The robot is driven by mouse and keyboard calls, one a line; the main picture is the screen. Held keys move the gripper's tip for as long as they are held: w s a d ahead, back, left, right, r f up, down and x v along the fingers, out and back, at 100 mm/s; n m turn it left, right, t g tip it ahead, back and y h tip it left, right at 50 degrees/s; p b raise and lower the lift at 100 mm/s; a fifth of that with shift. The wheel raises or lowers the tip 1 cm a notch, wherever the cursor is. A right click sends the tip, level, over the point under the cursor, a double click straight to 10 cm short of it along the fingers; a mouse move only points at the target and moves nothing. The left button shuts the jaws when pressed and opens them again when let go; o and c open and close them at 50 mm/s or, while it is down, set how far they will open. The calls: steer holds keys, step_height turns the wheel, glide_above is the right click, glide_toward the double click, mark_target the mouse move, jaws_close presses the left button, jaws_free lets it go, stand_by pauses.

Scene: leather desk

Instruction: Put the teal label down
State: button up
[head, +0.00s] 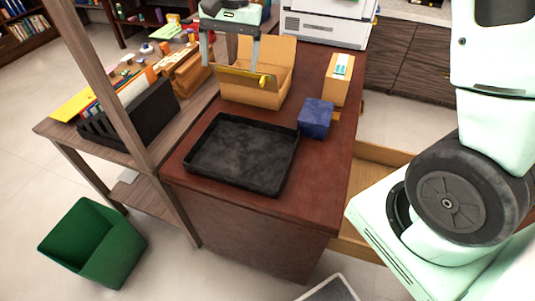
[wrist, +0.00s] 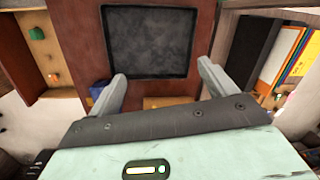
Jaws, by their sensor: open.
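A small teal and white piece, which looks like the teal label (head: 341,66), lies on top of a tan box (head: 336,91) at the back right of the desk. My gripper (head: 231,68) is open over the open cardboard box (head: 272,96), left of the tan box and apart from the label. In the wrist view its two fingers (wrist: 162,76) are spread, with nothing held between them. I cannot make out the label in the wrist view.
A black tray (head: 245,153) lies on the red-brown desk (head: 250,220), with a blue box (head: 316,117) at its right. A yellow item (head: 243,74) lies at the cardboard box. A drawer (head: 372,163) stands open at right. A green bin (head: 92,243) is on the floor.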

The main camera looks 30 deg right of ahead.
steer(key=s+a+f+n, duration=0.1)
steer(key=s+a+n, duration=0.2)
steer(key=s+n, duration=0.4)
steer(key=s+a+f+n+h, duration=0.1)
steer(key=s+a+n, duration=0.3)
steer(key=s, duration=1.7)
steer(key=f+n, duration=0.1)
steer(key=n, duration=0.2)
steer(key=shift+n, duration=0.3)
steer(key=shift+f, duration=0.1)
